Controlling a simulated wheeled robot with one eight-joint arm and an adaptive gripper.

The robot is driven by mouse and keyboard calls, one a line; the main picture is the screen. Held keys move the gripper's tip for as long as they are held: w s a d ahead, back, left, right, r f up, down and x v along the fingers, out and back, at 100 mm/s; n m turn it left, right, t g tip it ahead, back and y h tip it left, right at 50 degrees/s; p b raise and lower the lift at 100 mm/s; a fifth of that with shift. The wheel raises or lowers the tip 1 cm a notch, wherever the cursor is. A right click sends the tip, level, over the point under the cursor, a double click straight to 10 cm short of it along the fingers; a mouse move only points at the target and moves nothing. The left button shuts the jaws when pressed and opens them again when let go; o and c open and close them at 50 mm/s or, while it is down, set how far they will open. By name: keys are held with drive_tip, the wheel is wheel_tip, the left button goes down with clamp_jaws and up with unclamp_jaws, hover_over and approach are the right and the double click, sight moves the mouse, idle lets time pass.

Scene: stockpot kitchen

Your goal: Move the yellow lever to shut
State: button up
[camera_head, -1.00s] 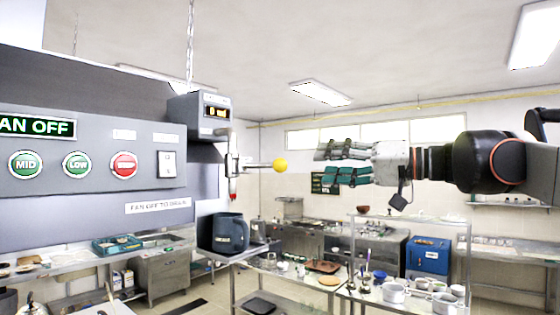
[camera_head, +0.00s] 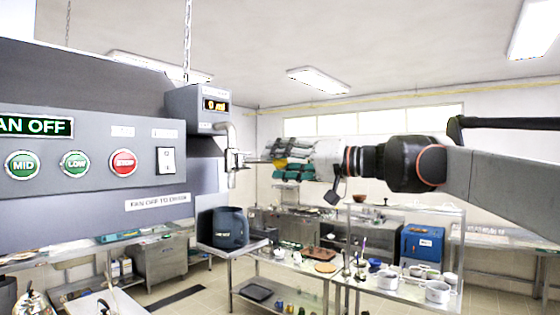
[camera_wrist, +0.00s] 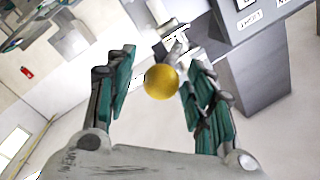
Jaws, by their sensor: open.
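The yellow lever's round knob (camera_wrist: 161,82) sits between the two green-padded fingers of my gripper (camera_wrist: 158,90) in the wrist view. The fingers are open, with a gap on both sides of the knob; the right finger is the nearer one. In the head view my gripper (camera_head: 288,158) reaches left to the lever, and its fingers cover most of the knob, of which a small yellow patch (camera_head: 280,163) shows. The lever's rod runs left to a metal valve and pipe (camera_head: 232,155) under a grey box with a lit display (camera_head: 214,105).
A grey panel (camera_head: 90,190) with green MID and LOW buttons, a red STOP button (camera_head: 123,162) and a "FAN OFF" display fills the left. A dark pot (camera_head: 222,228) stands on a steel table below the valve. Cookware covers another table (camera_head: 400,285) at lower right.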

sight(264, 161)
drive_tip(key=shift+a, duration=0.1)
clamp_jaws()
drive_tip(key=shift+s+t, duration=0.15)
drive_tip(key=shift+t, duration=0.15)
drive_tip(key=s+m+t+h, duration=0.1)
drive_tip(key=t, duration=0.1)
drive_tip(key=s+a+m+t+h, duration=0.1)
drive_tip(key=m+h, duration=0.1)
drive_tip(key=shift+s+f+t+b, duration=0.1)
drive_tip(key=shift+s+t+b, duration=0.2)
drive_tip(key=shift+t+b, duration=0.1)
drive_tip(key=s+m+t+h, duration=0.1)
drive_tip(key=a+m+t+h, duration=0.1)
drive_tip(key=m+h, duration=0.1)
drive_tip(key=shift+s+a, duration=0.1)
drive_tip(key=shift+s, duration=0.3)
drive_tip(key=shift+s+a+b, duration=0.15)
drive_tip(key=shift+s+a, duration=0.45)
drive_tip(key=shift+a, duration=0.25)
drive_tip(key=shift+s+a+b, duration=0.15)
drive_tip(key=shift+s+a, duration=0.45)
drive_tip(key=shift+a, duration=0.25)
